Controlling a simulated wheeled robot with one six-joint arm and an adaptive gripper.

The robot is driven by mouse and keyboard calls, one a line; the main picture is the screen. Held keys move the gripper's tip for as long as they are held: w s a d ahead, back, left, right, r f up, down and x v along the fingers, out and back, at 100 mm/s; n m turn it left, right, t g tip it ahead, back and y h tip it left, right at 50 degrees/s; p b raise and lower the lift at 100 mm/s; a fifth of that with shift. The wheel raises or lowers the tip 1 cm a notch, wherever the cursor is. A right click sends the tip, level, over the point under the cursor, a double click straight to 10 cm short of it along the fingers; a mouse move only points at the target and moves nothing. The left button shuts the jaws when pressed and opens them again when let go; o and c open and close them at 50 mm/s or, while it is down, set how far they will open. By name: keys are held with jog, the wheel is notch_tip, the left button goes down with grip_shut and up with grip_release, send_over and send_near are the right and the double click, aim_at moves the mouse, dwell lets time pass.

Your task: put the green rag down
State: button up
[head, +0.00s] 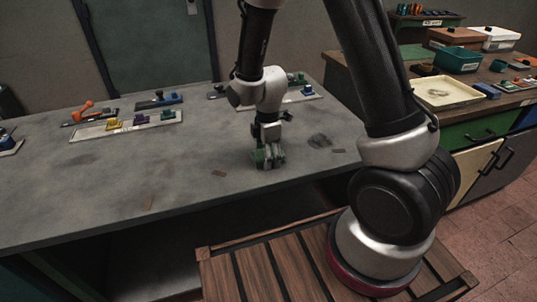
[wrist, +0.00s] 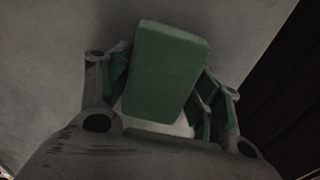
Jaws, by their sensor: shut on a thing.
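The green rag (wrist: 168,70) looks like a folded green block in the wrist view. It sits between the two fingers of my gripper (wrist: 162,98), which is shut on it. In the head view my gripper (head: 268,157) points down at the grey table (head: 110,190), near the table's front edge. Only a little green shows there, and I cannot tell rag from finger parts. The rag's lower side is hidden, so I cannot tell whether it touches the table top.
A dark smudge (head: 320,141) lies on the table right of my gripper. Small brown scraps (head: 218,173) lie to the left and front. Trays with coloured blocks (head: 126,126) stand at the back left. A side bench with a shallow tray (head: 447,92) stands at right. The table's left middle is clear.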

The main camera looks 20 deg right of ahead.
jog(key=o, duration=1.1)
jog(key=shift+s+f, duration=0.15)
jog(key=shift+f, duration=0.25)
jog(key=shift+c, duration=0.2)
jog(key=shift+o, duration=0.9)
jog(key=shift+f, duration=0.1)
notch_tip(320, 180, up, 14)
jog(key=s+d+r+m+t, duration=0.1)
jog(key=s+d+r+m, duration=0.3)
jog(key=d+r+m, duration=0.15)
jog(key=s+d+r+m+t, duration=0.1)
jog(key=s+d+r+m, duration=0.3)
jog(key=r, duration=0.3)
jog(key=s+d+r+m+t, duration=0.1)
jog(key=s+d+r+m, duration=0.1)
jog(key=s+m, duration=0.2)
jog(key=s+d+r+m+t, duration=0.1)
jog(key=s+d+r+m, duration=0.1)
jog(key=s, duration=0.4)
jog(key=shift+s+d+r+m, duration=0.2)
jog(key=shift+s+d+m, duration=0.15)
jog(key=shift+d+m, duration=0.65)
jog(key=shift+a+m, duration=0.25)
